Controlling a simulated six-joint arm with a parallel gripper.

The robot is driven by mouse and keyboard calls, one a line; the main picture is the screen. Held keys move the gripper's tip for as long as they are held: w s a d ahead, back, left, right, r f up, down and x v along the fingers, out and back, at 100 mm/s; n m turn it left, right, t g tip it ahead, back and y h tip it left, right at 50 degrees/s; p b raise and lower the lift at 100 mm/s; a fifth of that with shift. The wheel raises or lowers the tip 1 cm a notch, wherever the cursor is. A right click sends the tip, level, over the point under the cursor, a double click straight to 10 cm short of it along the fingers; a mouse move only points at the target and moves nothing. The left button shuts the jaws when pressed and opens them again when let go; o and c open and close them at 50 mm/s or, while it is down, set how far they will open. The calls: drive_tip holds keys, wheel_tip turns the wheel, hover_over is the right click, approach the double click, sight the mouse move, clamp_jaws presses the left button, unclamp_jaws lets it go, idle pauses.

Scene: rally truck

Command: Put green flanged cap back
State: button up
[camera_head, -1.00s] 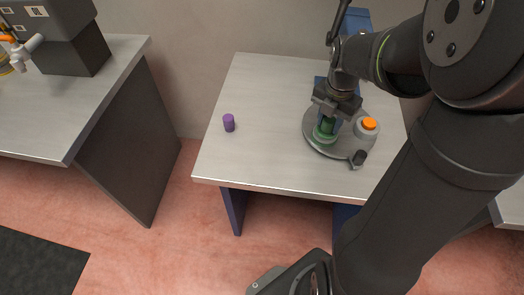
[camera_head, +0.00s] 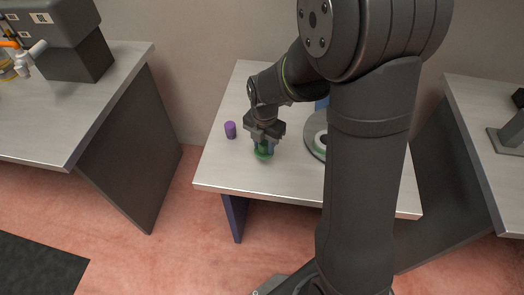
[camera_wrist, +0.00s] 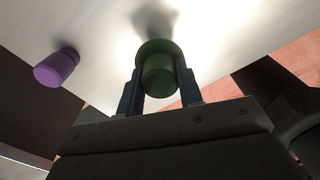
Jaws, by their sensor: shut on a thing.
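The green flanged cap (camera_head: 263,154) is held between the fingers of my gripper (camera_head: 264,146), over the middle-left part of the table. In the wrist view the green cap (camera_wrist: 158,68) sits between the two fingers of my gripper (camera_wrist: 160,88), its wide flange toward the table and a shadow beside it. I cannot tell whether the flange touches the tabletop. The round grey base (camera_head: 314,133) is to the right, mostly hidden behind my arm.
A purple cylinder (camera_head: 230,130) stands on the table (camera_head: 215,170) just left of my gripper; it also shows in the wrist view (camera_wrist: 57,68). The table's front left is clear. Another bench (camera_head: 110,100) stands left, and one (camera_head: 465,130) right.

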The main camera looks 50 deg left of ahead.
sight(262, 152)
drive_tip(key=shift+s+a+f, duration=0.2)
drive_tip(key=shift+a+f, duration=0.1)
drive_tip(key=shift+f, duration=1.85)
drive_tip(key=shift+f, duration=0.2)
drive_tip(key=o, duration=1.2)
drive_tip(key=shift+c, duration=0.2)
drive_tip(key=shift+r, duration=0.1)
wheel_tip(262, 152, up, 12)
drive_tip(key=shift+r, duration=0.1)
